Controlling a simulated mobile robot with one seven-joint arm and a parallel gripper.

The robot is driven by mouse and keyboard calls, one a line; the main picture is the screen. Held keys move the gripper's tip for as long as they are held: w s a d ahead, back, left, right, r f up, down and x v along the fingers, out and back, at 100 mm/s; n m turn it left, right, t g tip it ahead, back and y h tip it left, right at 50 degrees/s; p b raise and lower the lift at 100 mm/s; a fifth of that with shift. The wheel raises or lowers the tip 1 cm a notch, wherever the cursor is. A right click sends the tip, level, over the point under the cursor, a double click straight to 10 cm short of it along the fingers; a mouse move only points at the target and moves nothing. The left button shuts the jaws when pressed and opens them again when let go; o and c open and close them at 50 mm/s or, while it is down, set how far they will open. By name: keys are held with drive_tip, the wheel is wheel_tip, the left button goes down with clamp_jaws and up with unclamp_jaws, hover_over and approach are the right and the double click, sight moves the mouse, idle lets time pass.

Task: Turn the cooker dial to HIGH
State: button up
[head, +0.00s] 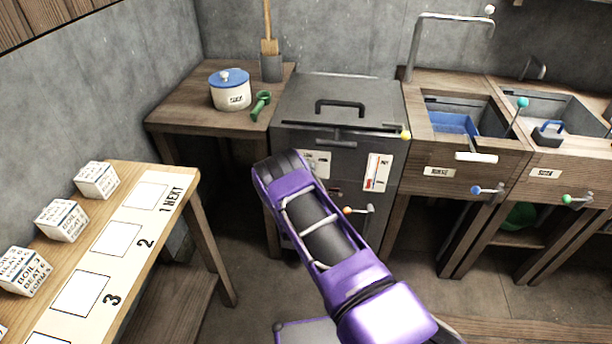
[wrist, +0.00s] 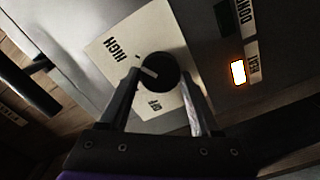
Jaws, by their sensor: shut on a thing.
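The cooker (head: 300,95) is a dark grey cabinet with a handled lid, at the centre of the head view. In the wrist view its round black dial (wrist: 165,65) sits on a pale plate (wrist: 101,49) marked HIGH at upper left and OFF below. A pale pointer mark on the dial points to the upper left, towards HIGH. My gripper (wrist: 160,80) is shut on the dial, one finger on each side. In the head view my purple arm hides the dial and my fingertips.
An orange-white lamp (wrist: 238,72) glows beside the dial plate. A table with a blue-lidded pot (head: 232,96) stands left of the cooker. A bench with white cubes (head: 62,220) is at the left. Sink units (head: 440,150) are at the right.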

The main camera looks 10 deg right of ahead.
drive_tip(key=shift+a, duration=0.1)
drive_tip(key=o, duration=1.4)
drive_tip(key=shift+c, duration=0.2)
drive_tip(key=p+v, duration=0.2)
drive_tip(key=v, duration=1.5)
drive_tip(key=shift+s, duration=0.2)
drive_tip(key=shift+r, duration=0.1)
